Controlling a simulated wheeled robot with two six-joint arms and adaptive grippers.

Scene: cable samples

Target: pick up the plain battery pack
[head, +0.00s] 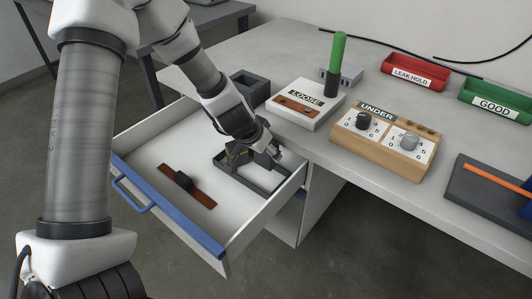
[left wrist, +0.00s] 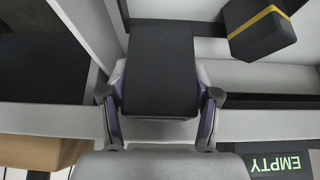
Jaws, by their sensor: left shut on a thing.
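My left gripper (head: 268,152) reaches down into the open drawer at its right side. In the left wrist view its two fingers (left wrist: 160,97) are closed on either side of a plain dark battery pack (left wrist: 160,60). In the head view the gripper largely hides this pack. A second dark pack with a yellow band (left wrist: 262,32) lies at the upper right of the left wrist view, apart from the fingers. My right gripper is not in view.
The open drawer (head: 150,140) also holds a grey frame (head: 262,186) and a brown strip with a black block (head: 184,182). On the table stand a LOOSE board (head: 310,115), a wooden UNDER dial box (head: 368,150), a red bin (head: 415,72) and a green bin (head: 497,100).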

